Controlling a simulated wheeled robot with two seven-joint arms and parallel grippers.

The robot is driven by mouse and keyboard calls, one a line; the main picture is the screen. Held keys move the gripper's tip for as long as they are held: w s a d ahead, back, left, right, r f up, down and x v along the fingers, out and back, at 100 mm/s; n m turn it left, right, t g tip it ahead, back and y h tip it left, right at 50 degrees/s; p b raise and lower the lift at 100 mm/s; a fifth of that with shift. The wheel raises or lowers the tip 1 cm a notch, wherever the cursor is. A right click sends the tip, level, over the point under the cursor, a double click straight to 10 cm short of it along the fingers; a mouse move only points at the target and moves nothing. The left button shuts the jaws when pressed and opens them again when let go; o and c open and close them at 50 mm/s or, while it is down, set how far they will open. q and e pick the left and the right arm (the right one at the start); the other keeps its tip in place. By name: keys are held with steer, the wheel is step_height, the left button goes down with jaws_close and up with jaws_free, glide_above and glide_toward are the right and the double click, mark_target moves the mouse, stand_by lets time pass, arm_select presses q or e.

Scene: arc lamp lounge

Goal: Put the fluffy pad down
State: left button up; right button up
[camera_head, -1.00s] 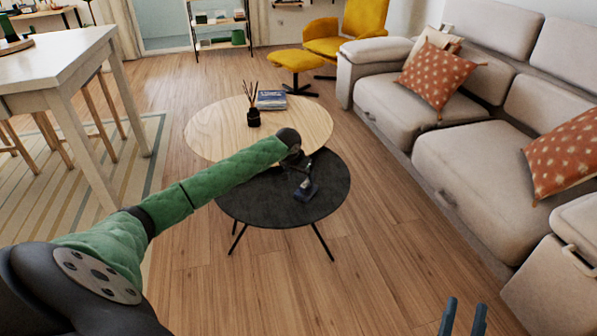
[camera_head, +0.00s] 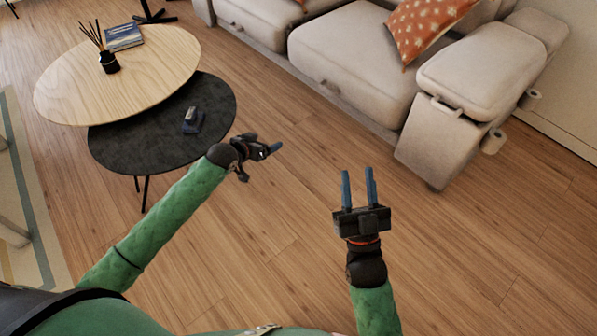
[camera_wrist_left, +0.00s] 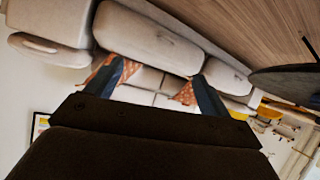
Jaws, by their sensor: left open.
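A small dark blue-grey object (camera_head: 193,120), which may be the fluffy pad, lies on the round black table (camera_head: 125,150), near the table's right side. It is too small for me to make out its surface. My left gripper (camera_head: 272,150) is off the table's right edge, above the floor and apart from the object. In the left wrist view its fingers (camera_wrist_left: 158,85) are spread with nothing between them. My right gripper (camera_head: 358,180) points up the picture over the floor, its two blue fingers apart and empty.
A round wooden table (camera_head: 75,85) overlaps the black one and holds a reed diffuser (camera_head: 109,63) and books (camera_head: 125,37). A beige sofa (camera_head: 350,65) with an orange cushion (camera_head: 425,28) stands at the upper right. The wooden floor (camera_head: 480,235) at right is clear.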

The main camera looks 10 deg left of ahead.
arm_select(q)
steer(key=s+d+r+t+h, duration=0.5)
steer(key=s+d+r, duration=0.4)
steer(key=s+d, duration=0.45)
steer(key=s+d+r+t+y, duration=0.2)
steer(key=s+r+t, duration=0.6)
steer(key=s+r, duration=0.5)
steer(key=shift+s+n+t+y, duration=0.25)
steer(key=shift+n+t+y, duration=0.15)
steer(key=shift+d, duration=0.1)
